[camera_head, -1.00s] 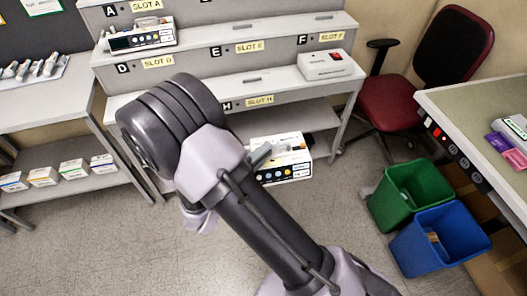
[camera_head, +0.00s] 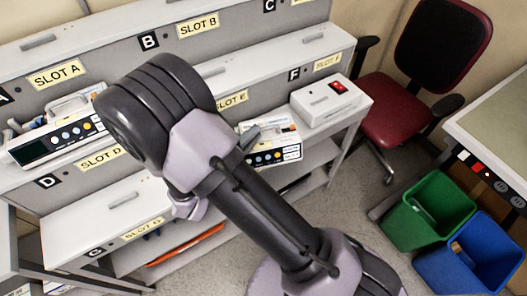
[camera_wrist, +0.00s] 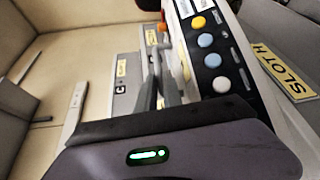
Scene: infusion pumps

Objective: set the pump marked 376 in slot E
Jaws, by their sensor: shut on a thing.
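My gripper (camera_head: 250,138) is shut on a white pump (camera_head: 276,150) with a dark panel of coloured buttons. The pump is held in front of the rack, right of my arm. In the wrist view, the gripper's fingers (camera_wrist: 156,82) are at the pump (camera_wrist: 215,62), whose blue, white and yellow buttons show; no 376 mark is legible. The yellow SLOT E label (camera_head: 232,101) is on the middle tier, behind and above the held pump. My arm hides much of the shelf around that label.
Another pump (camera_head: 58,135) stands by the SLOT D label on the left. A white box with a red switch (camera_head: 332,102) sits by slot F. A red chair (camera_head: 405,110), a green bin (camera_head: 430,212) and a blue bin (camera_head: 472,258) stand at right.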

